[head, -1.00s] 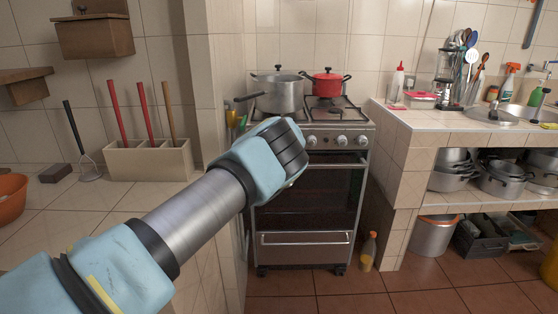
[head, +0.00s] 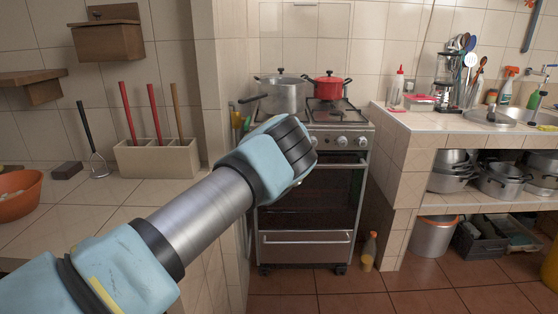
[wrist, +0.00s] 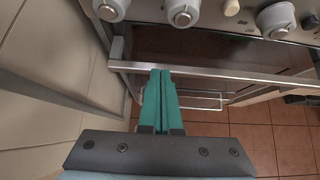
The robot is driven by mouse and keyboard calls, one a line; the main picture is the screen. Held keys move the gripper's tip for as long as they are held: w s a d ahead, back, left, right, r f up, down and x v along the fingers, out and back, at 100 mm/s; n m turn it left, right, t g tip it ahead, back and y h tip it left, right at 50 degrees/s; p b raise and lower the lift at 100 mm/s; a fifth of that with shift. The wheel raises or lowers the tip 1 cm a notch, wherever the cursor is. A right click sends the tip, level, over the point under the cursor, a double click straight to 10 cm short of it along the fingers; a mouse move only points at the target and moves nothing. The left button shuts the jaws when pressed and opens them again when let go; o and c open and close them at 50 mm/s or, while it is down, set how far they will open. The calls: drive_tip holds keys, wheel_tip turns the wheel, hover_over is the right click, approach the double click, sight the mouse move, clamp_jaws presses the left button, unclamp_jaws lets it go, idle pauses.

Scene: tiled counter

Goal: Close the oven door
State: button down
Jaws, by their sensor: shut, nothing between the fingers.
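The oven (head: 309,240) stands in the middle of the head view, below the stovetop. Its dark glass door (head: 332,195) has a pale metal bar across the top. My arm reaches in from the lower left, and my gripper covers the upper left of the door; its fingertips are hidden there. In the wrist view, my gripper (wrist: 161,73) is shut and empty, with teal fingertips at the left part of the door's metal bar (wrist: 235,75). I cannot tell whether they touch. A dark area shows between knobs and bar; how far the door stands open is unclear.
A grey pot (head: 283,96) and a red pot (head: 328,86) sit on the stove above the knobs (head: 341,141). A tiled wall (head: 228,220) stands close on the left, a tiled counter (head: 405,165) on the right. A bottle (head: 369,252) stands on the floor beside the oven.

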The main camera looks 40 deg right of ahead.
wheel_tip(320, 180, up, 9)
drive_tip(key=s+a+b, duration=0.1)
drive_tip(key=shift+s+a+f+b, duration=0.15)
drive_tip(key=shift+s+f+b, duration=0.1)
drive_tip(key=shift+b, duration=0.1)
drive_tip(key=shift+s+a, duration=0.1)
